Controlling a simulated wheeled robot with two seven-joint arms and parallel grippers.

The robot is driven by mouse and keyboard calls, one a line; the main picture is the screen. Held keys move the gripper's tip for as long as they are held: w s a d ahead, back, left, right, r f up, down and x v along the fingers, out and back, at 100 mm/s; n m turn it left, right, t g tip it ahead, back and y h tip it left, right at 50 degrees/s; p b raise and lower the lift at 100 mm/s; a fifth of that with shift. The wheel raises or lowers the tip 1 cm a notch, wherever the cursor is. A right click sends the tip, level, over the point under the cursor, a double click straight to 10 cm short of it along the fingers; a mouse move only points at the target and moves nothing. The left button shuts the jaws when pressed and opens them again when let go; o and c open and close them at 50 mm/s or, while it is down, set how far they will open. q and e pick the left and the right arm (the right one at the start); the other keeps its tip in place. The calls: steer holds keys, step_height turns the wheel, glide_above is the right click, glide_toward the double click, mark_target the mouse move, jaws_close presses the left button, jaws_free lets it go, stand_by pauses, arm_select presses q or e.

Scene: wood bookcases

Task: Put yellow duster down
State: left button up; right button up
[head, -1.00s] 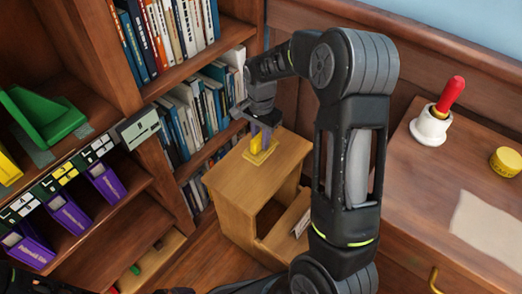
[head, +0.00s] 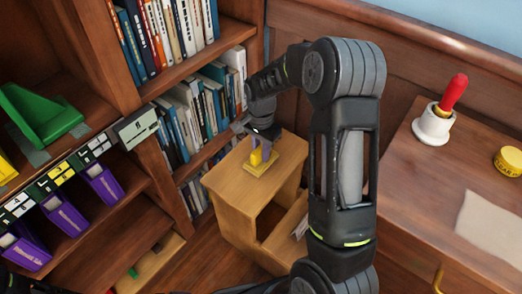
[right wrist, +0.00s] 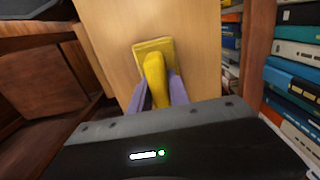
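The yellow duster (head: 262,168) has a flat yellow base and a yellow handle. Its base appears to rest on the top of a light wooden step stool (head: 288,152). My right gripper (head: 263,146) is above the duster, pointing down. In the right wrist view the purple fingers (right wrist: 159,88) stand on both sides of the duster's handle (right wrist: 155,72) and look closed on it. The duster's base (right wrist: 150,46) shows against the wooden top (right wrist: 192,20).
A bookcase (head: 158,93) with rows of books stands close left of the stool. Purple holders (head: 62,222) and a green bookend (head: 40,120) are on the left shelves.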

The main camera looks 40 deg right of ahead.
steer(key=o, duration=0.4)
step_height(320, 180, up, 12)
steer(key=p, duration=0.3)
steer(key=shift+r, duration=0.2)
steer(key=shift+f, duration=0.1)
stand_by(0.8)
